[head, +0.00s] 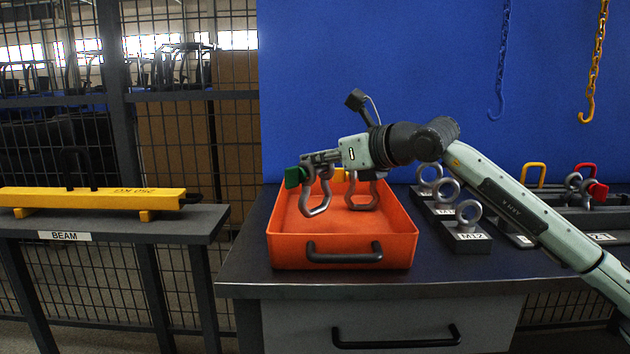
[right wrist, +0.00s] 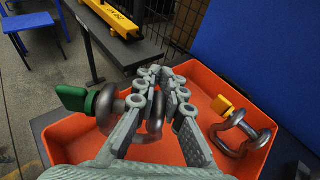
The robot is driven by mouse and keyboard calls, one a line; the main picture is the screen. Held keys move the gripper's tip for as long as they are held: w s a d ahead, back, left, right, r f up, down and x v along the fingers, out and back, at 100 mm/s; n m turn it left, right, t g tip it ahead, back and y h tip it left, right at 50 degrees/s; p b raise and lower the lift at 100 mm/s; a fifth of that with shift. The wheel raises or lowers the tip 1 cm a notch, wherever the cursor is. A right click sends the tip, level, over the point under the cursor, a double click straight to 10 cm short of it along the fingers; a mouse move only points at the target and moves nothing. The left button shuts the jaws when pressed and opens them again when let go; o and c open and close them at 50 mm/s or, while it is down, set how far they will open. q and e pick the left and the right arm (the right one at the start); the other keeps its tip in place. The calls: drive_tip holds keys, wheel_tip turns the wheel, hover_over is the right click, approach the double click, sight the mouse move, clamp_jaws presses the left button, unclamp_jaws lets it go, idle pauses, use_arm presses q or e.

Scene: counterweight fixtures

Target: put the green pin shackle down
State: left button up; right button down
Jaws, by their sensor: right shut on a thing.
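The green pin shackle (head: 317,200) is a grey bow with a green pin head at its left end. It hangs bow-down inside the outline of the orange tray (head: 343,260). I cannot tell whether the bow touches the tray floor. A yellow pin shackle (right wrist: 243,132) sits in the tray to the right of the held one, partly behind my gripper in the head view. My left gripper is not in view.
Several eye bolts in labelled blocks (head: 466,238) stand right of the tray. A yellow beam (head: 90,198) lies on a separate stand at left. Chains with hooks (head: 590,100) hang at the back.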

use_arm(q)
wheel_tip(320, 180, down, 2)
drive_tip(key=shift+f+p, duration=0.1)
drive_tip(key=shift+p, duration=0.2)
use_arm(e)
drive_tip(key=f, duration=0.1)
drive_tip(key=w+f, duration=0.1)
drive_tip(key=f, duration=0.1)
drive_tip(key=w+f, duration=0.1)
drive_tip(key=f, duration=0.1)
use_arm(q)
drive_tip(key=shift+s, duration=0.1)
use_arm(e)
drive_tip(key=shift+f, duration=0.1)
drive_tip(key=c, duration=1.9)
unclamp_jaws()
drive_tip(key=shift+s, duration=0.1)
drive_tip(key=shift+o, duration=1.1)
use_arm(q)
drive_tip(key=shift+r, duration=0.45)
use_arm(e)
drive_tip(key=shift+o, duration=0.3)
